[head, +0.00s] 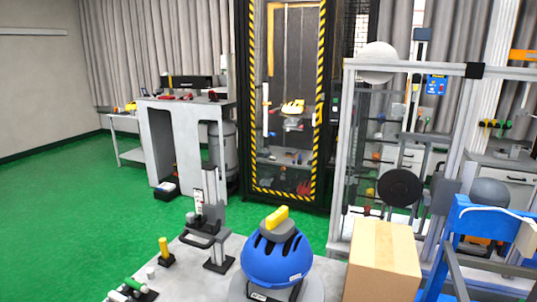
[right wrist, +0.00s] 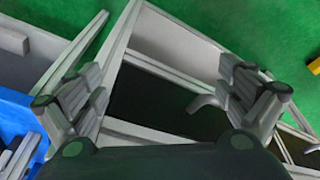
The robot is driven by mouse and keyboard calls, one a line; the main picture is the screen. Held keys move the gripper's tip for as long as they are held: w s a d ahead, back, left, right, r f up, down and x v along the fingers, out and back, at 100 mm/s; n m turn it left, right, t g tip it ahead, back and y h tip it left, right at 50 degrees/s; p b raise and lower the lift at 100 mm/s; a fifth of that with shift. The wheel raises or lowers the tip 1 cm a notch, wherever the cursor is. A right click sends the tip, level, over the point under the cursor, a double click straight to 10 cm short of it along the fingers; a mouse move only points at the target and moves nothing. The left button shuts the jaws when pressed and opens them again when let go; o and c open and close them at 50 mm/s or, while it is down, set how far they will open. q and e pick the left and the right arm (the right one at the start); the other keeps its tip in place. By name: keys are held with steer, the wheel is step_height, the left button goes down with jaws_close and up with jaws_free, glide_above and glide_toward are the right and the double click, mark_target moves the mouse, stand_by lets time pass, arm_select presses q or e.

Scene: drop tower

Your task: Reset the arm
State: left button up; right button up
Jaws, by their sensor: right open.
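In the right wrist view my right gripper (right wrist: 162,100) is open, its two grey fingers wide apart with nothing between them. Behind the fingers are a pale-framed structure (right wrist: 180,42) with a dark opening and the green floor. I cannot make out my right gripper in the head view, and my left gripper is not in view. In the head view the drop tower (head: 242,110) stands at the back centre, framed in yellow and black stripes. A yellow item sits on a carriage (head: 292,110) inside it. Which part is the task's arm, I cannot tell.
A grey table (head: 190,266) in front holds a blue helmet (head: 277,258), an upright post (head: 216,215) and small tools. A cardboard box (head: 384,262) stands right of it. A metal frame (head: 420,72) and blue structure (head: 490,222) fill the right. Green floor (head: 70,210) is clear at left.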

steer(key=s+f+g, duration=0.1)
steer(key=s+f, duration=0.2)
steer(key=f, duration=0.5)
steer(key=s+f, duration=0.3)
steer(key=f, duration=0.4)
steer(key=s+d+f, duration=0.3)
steer(key=s+f, duration=0.8)
steer(key=s, duration=0.2)
steer(key=shift+s+d+g, duration=0.2)
steer(key=shift+s+g, duration=0.15)
steer(key=shift+g, duration=0.05)
